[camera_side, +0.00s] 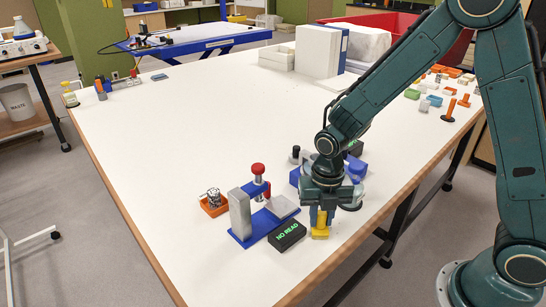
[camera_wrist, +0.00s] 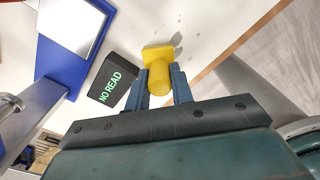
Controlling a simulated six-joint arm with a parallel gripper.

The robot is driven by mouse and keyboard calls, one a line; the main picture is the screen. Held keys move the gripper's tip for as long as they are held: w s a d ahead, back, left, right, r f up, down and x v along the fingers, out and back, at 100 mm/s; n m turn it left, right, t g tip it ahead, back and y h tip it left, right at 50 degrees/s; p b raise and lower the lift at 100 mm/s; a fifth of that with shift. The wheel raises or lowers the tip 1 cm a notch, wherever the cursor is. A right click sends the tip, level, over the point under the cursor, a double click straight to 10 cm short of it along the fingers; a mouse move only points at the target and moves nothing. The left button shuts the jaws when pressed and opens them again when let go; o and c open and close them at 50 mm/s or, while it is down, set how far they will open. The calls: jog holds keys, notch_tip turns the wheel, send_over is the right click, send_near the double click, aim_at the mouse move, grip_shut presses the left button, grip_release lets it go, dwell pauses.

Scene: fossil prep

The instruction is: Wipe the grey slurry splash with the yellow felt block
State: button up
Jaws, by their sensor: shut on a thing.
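The yellow felt block (camera_side: 320,234) is under my gripper (camera_side: 321,217) near the table's front edge. In the wrist view my gripper (camera_wrist: 160,74) is shut on the round yellow grip of the felt block (camera_wrist: 160,54), one finger on each side. The block's flat base faces the table, at or very close to its surface; I cannot tell if it touches. In the wrist view a few faint grey specks (camera_wrist: 182,34) lie on the white table just beyond the block. The splash is not clear in the side view, and the block may hide part of it.
A black box reading "NO READ" (camera_side: 287,236) stands close left of the block. Beside it is a blue-based stand (camera_side: 252,238) with a grey post and red knob. An orange tray (camera_side: 213,207) is farther left. The table's wooden edge (camera_wrist: 240,39) is near on the right.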

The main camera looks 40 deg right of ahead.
jog(key=shift+d, duration=3.05)
jog(key=shift+d+r, duration=0.1)
jog(key=shift+d, duration=0.05)
notch_tip(320, 180, up, 8)
